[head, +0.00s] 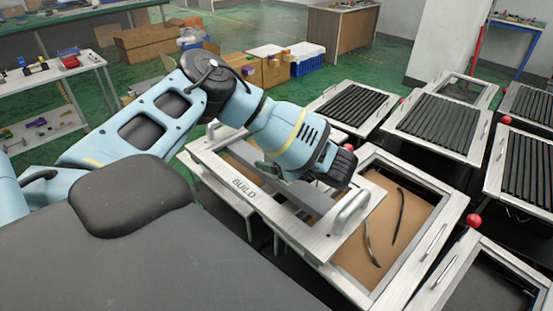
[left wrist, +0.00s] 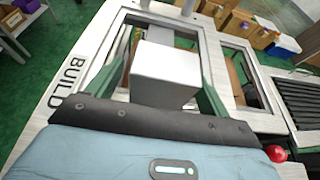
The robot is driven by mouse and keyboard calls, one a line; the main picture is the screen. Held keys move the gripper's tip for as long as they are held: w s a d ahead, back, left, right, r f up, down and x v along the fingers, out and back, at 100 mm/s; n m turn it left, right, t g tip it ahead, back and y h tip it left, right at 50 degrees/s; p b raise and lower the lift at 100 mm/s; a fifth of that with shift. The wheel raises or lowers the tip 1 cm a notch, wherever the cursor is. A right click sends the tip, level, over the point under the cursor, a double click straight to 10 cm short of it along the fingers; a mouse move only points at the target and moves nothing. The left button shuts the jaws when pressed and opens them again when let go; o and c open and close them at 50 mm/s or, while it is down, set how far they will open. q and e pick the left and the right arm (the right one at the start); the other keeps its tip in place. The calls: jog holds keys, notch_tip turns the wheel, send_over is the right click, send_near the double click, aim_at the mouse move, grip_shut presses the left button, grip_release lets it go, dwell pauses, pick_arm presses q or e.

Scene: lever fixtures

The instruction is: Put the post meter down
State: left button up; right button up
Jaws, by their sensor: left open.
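A plain white box (left wrist: 166,74), which may be the post meter, shows in the left wrist view. It sits between the two green fingers of my left gripper (left wrist: 163,68), over or inside the white frame marked BUILD (left wrist: 75,75). The fingers are spread, one on each side of the box. I cannot tell whether either touches it or what the box's underside rests on. In the head view my left arm reaches over the BUILD frame (head: 243,187), and the wrist hides the box and the fingers. My right gripper is not in view.
A tray (head: 410,255) with two dark curved strips adjoins the BUILD frame. A raised metal handle (head: 352,210) stands near the frame's right end. Red knobs (head: 473,220) and slatted racks (head: 440,122) lie to the right. Cardboard boxes (head: 272,68) stand behind.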

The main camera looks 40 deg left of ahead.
pick_arm(q)
jog(key=shift+c, duration=0.3)
jog(key=c, duration=1.3)
jog(key=shift+r, duration=0.15)
jog(key=shift+w+r, duration=0.1)
jog(key=shift+r, duration=0.5)
notch_tip(320, 180, up, 2)
jog(key=shift+r, duration=0.2)
jog(key=s+d+r, duration=0.1)
jog(key=s+d, duration=0.2)
jog(key=s, duration=1.2)
jog(key=shift+s, duration=0.4)
